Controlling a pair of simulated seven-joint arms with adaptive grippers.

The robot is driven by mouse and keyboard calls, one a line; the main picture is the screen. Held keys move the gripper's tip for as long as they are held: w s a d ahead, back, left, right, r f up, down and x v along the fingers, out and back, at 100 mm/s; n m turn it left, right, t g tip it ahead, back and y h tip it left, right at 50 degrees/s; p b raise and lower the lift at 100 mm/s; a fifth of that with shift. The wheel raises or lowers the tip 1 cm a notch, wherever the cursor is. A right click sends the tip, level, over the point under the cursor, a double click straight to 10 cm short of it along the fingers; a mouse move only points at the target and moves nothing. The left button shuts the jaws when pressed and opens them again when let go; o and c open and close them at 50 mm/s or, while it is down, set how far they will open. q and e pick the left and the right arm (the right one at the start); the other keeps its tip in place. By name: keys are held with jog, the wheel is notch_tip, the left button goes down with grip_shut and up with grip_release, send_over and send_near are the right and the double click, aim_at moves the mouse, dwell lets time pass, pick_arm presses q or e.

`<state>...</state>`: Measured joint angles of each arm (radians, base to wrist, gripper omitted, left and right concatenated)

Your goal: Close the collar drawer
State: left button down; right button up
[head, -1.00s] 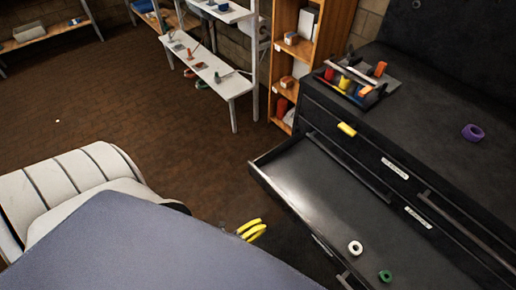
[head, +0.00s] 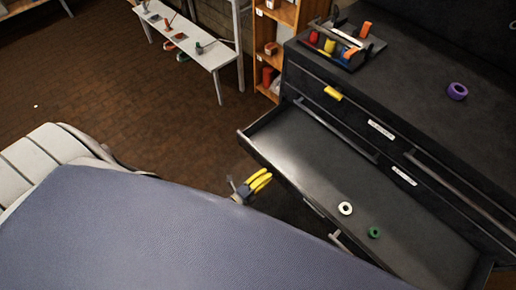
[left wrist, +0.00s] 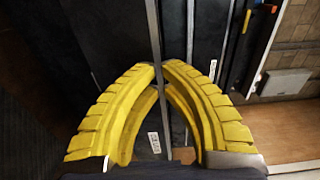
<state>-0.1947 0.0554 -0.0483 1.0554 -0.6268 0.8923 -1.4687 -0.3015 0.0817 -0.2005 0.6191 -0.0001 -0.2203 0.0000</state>
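The collar drawer (head: 318,160) is pulled far out of the black cabinet (head: 420,105). A white collar (head: 345,208) and a green collar (head: 374,232) lie on its floor. My left gripper (head: 264,181), with yellow fingers, is just outside the drawer's front, apart from it in the head view. In the left wrist view its fingertips (left wrist: 160,64) come together with nothing visible held. Dark cabinet surfaces and a thin grey edge show behind them. Whether they touch the drawer cannot be told.
On the cabinet top are a tool caddy (head: 343,44) and a purple ring (head: 457,91). A wooden shelf (head: 268,60) and white bench (head: 205,55) stand behind. Brown floor (head: 130,110) is clear at left.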

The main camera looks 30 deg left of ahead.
aim_at(275, 168)
pick_arm(q)
jog(key=shift+x, duration=1.7)
jog(key=shift+w, duration=0.15)
